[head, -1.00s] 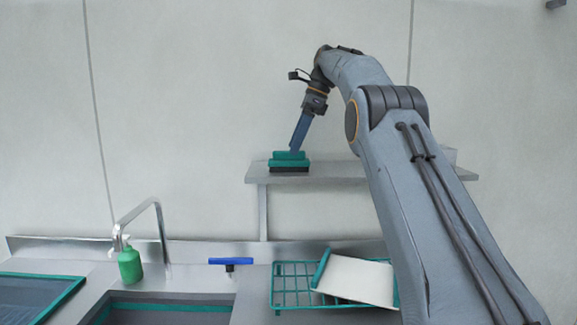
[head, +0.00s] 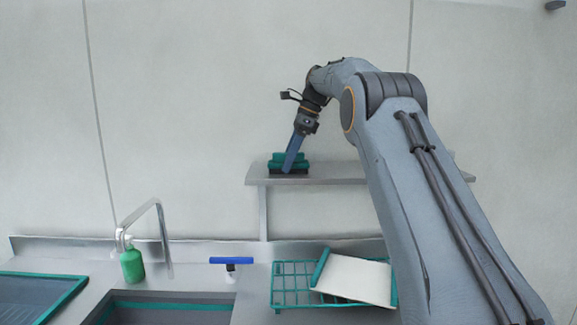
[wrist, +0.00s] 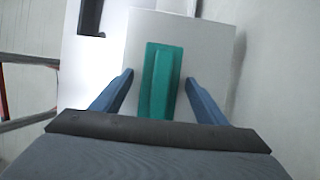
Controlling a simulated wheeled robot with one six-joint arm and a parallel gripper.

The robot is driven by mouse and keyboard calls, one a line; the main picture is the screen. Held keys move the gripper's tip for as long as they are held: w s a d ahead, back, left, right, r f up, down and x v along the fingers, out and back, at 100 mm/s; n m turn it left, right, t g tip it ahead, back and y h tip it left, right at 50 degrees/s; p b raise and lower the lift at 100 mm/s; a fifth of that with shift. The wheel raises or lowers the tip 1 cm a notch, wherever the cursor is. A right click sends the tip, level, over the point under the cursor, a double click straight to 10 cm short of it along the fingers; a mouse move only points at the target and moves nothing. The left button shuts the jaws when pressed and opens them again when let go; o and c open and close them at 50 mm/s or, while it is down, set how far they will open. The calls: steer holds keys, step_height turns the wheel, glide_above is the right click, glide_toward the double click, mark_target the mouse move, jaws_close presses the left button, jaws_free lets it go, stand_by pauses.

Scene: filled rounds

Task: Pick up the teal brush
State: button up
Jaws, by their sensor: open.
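The teal brush (head: 276,161) lies on the metal shelf (head: 330,178) against the wall, with its dark bristle side down. In the wrist view the teal brush (wrist: 160,82) stands lengthwise between the two blue fingers. My gripper (head: 288,171) is at the brush, and its blue fingers cover part of it in the head view. In the wrist view my gripper (wrist: 162,90) is open, with one finger on each side of the brush and gaps showing between the fingers and the brush.
Below the shelf is a counter with a sink (head: 165,310), a tap (head: 160,225) and a green bottle (head: 132,265). A blue-headed tool (head: 231,261) stands behind the sink. A teal wire rack (head: 290,287) holds a white board (head: 355,279). The shelf is clear right of the brush.

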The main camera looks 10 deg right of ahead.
mark_target(283, 153)
steer(key=shift+f, duration=0.2)
steer(key=shift+c, duration=0.4)
steer(key=c, duration=1.1)
steer(key=shift+r, duration=0.15)
steer(key=shift+s+r+b, duration=0.1)
steer(key=shift+r+b, duration=0.6)
steer(key=shift+b, duration=0.05)
step_height(283, 153, up, 4)
steer(key=shift+r, duration=0.1)
steer(key=shift+s+r+p, duration=0.1)
steer(key=shift+r+p, duration=0.5)
steer(key=shift+r, duration=0.25)
steer(key=b, duration=0.3)
steer(key=shift+s+a+f, duration=0.15)
steer(key=shift+s, duration=0.25)
